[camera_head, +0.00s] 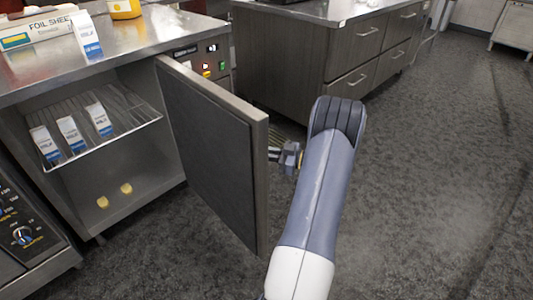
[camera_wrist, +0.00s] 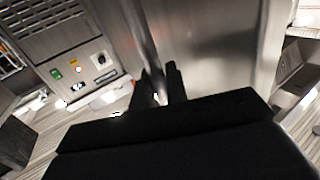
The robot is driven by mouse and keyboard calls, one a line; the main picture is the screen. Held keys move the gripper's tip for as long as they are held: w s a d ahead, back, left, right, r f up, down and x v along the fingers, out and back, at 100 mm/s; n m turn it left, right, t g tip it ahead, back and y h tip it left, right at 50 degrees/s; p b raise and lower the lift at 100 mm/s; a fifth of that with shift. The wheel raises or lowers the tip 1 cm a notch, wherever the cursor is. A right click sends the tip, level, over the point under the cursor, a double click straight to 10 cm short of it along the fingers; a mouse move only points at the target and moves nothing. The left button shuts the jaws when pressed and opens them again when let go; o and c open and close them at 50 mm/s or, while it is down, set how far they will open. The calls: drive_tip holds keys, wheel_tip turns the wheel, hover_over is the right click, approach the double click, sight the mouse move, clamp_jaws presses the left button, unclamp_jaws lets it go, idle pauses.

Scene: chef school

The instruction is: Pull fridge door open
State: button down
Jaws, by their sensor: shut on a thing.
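The fridge door (camera_head: 210,150) stands well open, swung out from the cabinet on its right-hand side, with its dark inner face toward the head camera. My gripper (camera_head: 275,154) is on the far, outer side of the door, partly hidden behind the door's edge. In the wrist view my dark fingers (camera_wrist: 160,90) are shut around a thin upright metal handle (camera_wrist: 148,55) on the door's steel face. The open fridge (camera_head: 140,185) shows a wire shelf (camera_head: 135,113) with several milk cartons and two small yellow items (camera_head: 115,195) on its floor.
A steel counter (camera_head: 140,45) above the fridge holds a foil box (camera_head: 45,34), a carton and a yellow object. A drawer cabinet (camera_head: 300,65) stands behind the door. An oven panel (camera_head: 25,225) is at lower left. The floor (camera_head: 430,180) to the right is clear.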

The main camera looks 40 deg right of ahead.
drive_tip(key=shift+w+d+r, duration=0.1)
drive_tip(key=shift+d, duration=0.2)
drive_tip(key=c, duration=1.5)
unclamp_jaws()
drive_tip(key=p+v, duration=0.1)
drive_tip(key=v, duration=0.9)
drive_tip(key=shift+s+d, duration=0.2)
drive_tip(key=shift+s, duration=0.1)
